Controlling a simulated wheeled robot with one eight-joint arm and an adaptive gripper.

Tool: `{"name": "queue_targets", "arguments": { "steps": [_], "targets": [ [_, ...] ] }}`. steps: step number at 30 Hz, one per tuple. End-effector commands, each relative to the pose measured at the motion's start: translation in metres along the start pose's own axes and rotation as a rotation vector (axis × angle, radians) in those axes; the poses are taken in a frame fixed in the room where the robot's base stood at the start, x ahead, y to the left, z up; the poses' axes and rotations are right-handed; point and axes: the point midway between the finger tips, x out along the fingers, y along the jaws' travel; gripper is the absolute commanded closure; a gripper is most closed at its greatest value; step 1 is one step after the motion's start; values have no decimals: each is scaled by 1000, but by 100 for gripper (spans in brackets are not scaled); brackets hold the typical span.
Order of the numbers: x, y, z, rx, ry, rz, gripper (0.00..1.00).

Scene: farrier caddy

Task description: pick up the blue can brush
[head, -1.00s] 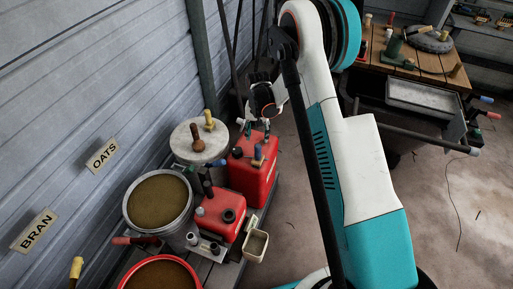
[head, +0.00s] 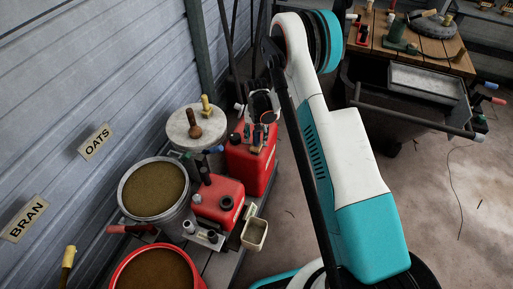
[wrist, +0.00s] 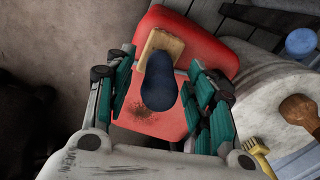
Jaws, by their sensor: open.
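The blue can brush (wrist: 160,82) has a dark blue rounded handle and a tan block at one end. In the wrist view it lies over the top of the larger red can (wrist: 215,55). My gripper (wrist: 160,66) is open, with one finger on each side of the brush handle. I cannot tell whether either finger touches it. In the head view my gripper (head: 262,121) is just above the larger red can (head: 240,160) and mostly hides the brush.
A pale round lid (head: 197,128) with wooden and yellow-handled tools stands left of the can. A smaller red can (head: 218,200), a bran bucket (head: 155,190) and a small cream bin (head: 254,234) are nearby. The grey wall is close on the left.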

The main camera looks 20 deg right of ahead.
Motion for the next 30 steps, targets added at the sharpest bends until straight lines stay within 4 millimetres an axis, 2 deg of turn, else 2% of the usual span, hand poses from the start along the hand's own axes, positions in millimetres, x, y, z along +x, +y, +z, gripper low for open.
{"name": "queue_targets", "arguments": {
  "steps": [1, 4, 12, 13, 14, 19, 30],
  "targets": [
    [12, 2, 0, 1, 0, 0, 50],
    [26, 1, 0, 0, 0, 0, 50],
    [29, 1, 0, 0, 0, 0, 50],
    [29, 1, 0, 0, 0, 0, 53],
    [29, 1, 0, 0, 0, 0, 60],
    [29, 1, 0, 0, 0, 0, 98],
    [27, 1, 0, 0, 0, 0, 100]
  ]
}}
